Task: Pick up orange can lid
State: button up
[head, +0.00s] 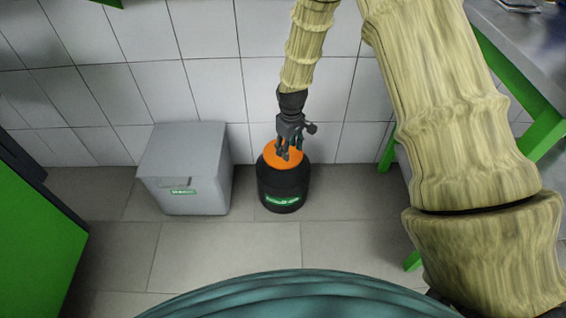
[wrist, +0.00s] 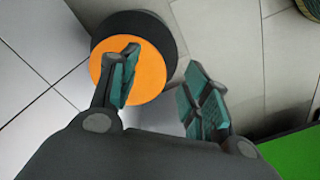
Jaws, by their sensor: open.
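The orange can lid (head: 270,155) sits on top of a black can (head: 283,190) with a green label, standing on the floor against the tiled wall. My gripper (head: 285,155) is over the lid in the head view and hides part of it. In the wrist view the orange lid (wrist: 148,78) shows as a disc on the black can (wrist: 165,32). My open gripper (wrist: 165,88) has its left finger in front of the lid and its right finger beyond the lid's right side. Nothing is between the fingers. I cannot tell whether a finger touches the lid.
A grey box (head: 185,170) with a green label stands left of the can. A green cabinet (head: 35,235) is at the left edge. A green-legged table (head: 530,50) is at the right. The floor (head: 225,255) in front of the can is clear.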

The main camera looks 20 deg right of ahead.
aim_at(270, 157)
jog(key=w+r+n+b, duration=0.2)
jog(key=w+b, duration=0.5)
jog(key=w, duration=0.1)
notch_tip(270, 157, down, 4)
jog(key=shift+s+d+f+b, duration=0.1)
jog(key=shift+d+f+b, duration=0.05)
jog(key=shift+b, duration=1.05)
jog(key=shift+w+f+b, duration=0.15)
jog(key=shift+f+b, duration=0.9)
jog(key=shift+f, duration=0.45)
jog(key=shift+w+f+b, duration=0.15)
jog(key=shift+f+b, duration=0.9)
jog(key=shift+f, duration=0.4)
grip_shut()
